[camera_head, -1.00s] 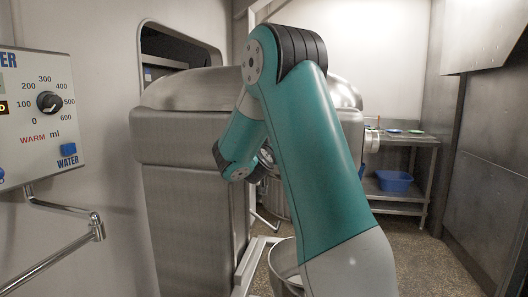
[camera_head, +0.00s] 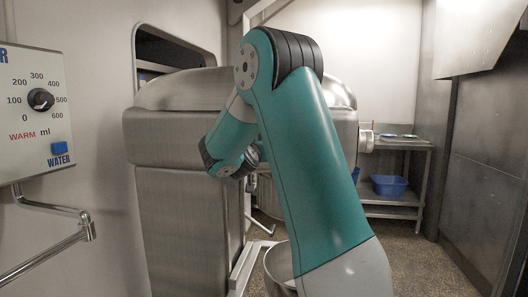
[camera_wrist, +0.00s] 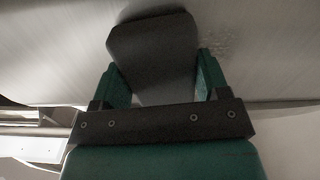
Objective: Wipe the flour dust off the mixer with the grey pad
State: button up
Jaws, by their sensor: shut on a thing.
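The mixer (camera_head: 185,215) is a large brushed-steel body with a rounded top, left of centre in the head view. Its metal surface (camera_wrist: 50,50) fills the upper part of the wrist view. The grey pad (camera_wrist: 150,42) is dark and flat, held between the green fingers of my gripper (camera_wrist: 157,66). The pad lies over the metal; I cannot tell whether it touches. A faint pale speckled patch of flour dust (camera_wrist: 217,42) shows just right of the pad. In the head view my gripper is hidden behind my arm.
A control panel (camera_head: 30,115) with a dial and a bent pipe (camera_head: 50,240) stand at the left. A steel bowl (camera_head: 281,262) is low behind my arm. A shelf rack (camera_head: 420,160) with a blue bin (camera_head: 389,185) stands at the back right. Floor is clear at right.

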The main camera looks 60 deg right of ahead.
jog(key=shift+w+a+r, duration=1.15)
jog(key=shift+w+a, duration=0.15)
jog(key=shift+w, duration=1.95)
jog(key=s+d+b, duration=0.4)
jog(key=s+b, duration=0.1)
jog(key=s, duration=0.5)
jog(key=shift+f, duration=0.15)
jog(key=shift+w, duration=0.15)
jog(key=w+a+b, duration=0.1)
jog(key=w+a, duration=0.1)
jog(key=w, duration=0.4)
jog(key=shift+a+b, duration=0.35)
jog(key=shift+w+a, duration=0.2)
jog(key=shift+w, duration=0.45)
jog(key=shift+w+a, duration=0.25)
jog(key=shift+w, duration=0.35)
jog(key=shift+w+a, duration=0.2)
jog(key=shift+w, duration=0.45)
